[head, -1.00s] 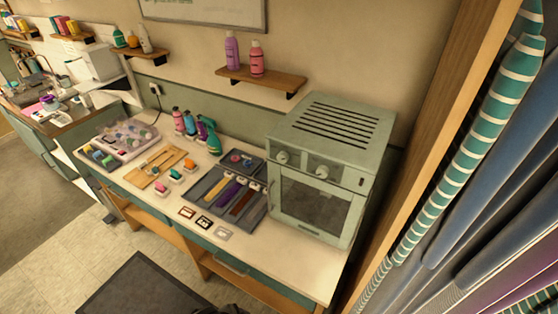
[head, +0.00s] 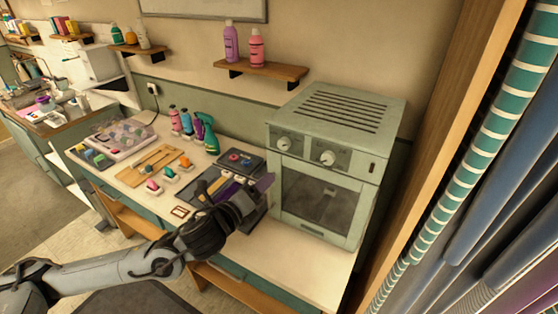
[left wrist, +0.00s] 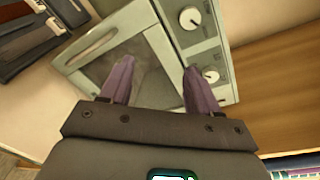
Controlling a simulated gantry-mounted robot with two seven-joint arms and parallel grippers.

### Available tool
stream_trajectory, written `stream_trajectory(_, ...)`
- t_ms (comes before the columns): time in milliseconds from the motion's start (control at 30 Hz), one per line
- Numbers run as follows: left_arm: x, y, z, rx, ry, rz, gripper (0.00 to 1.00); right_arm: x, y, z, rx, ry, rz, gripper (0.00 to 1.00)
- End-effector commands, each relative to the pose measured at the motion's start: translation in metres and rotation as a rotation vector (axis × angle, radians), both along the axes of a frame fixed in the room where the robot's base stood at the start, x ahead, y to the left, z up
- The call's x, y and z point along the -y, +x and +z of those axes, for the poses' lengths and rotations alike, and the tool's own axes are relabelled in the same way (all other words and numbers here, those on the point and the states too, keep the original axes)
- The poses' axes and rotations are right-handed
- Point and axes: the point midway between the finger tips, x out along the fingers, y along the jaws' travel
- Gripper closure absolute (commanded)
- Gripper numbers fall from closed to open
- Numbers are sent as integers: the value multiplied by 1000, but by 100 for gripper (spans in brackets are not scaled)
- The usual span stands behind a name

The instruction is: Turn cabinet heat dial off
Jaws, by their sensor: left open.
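The pale green cabinet (head: 340,120) stands on the right end of the counter. Its front has a left dial (head: 284,143) and a right dial (head: 327,158) above a windowed door (head: 318,198). Which dial is for heat, and their settings, are too small to read. My left gripper (head: 264,184) is open and empty, in front of the cabinet's left side and lower than the dials. My right gripper is not in view.
A dark tray (head: 240,160) with tools lies left of the cabinet, partly hidden by my left gripper. Several bottles (head: 205,135) stand behind. A wall shelf (head: 260,70) hangs above. A wooden upright (head: 440,130) and hanging rolls bound the right side. The counter before the cabinet is clear.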

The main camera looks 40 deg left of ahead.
Motion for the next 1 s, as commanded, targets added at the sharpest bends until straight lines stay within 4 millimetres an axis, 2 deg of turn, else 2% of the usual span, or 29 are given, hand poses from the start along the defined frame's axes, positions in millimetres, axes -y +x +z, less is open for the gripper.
stream_trajectory(33,-5,4,8,28,46,-1,38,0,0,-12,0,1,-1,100)
stream_trajectory(100,-8,8,22,57,87,-2,38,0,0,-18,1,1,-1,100)
stream_trajectory(300,-12,14,46,107,127,1,38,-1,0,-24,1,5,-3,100)
stream_trajectory(567,-16,35,50,112,121,3,38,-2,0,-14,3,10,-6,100)
stream_trajectory(1000,-26,100,49,109,121,3,38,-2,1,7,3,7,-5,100)
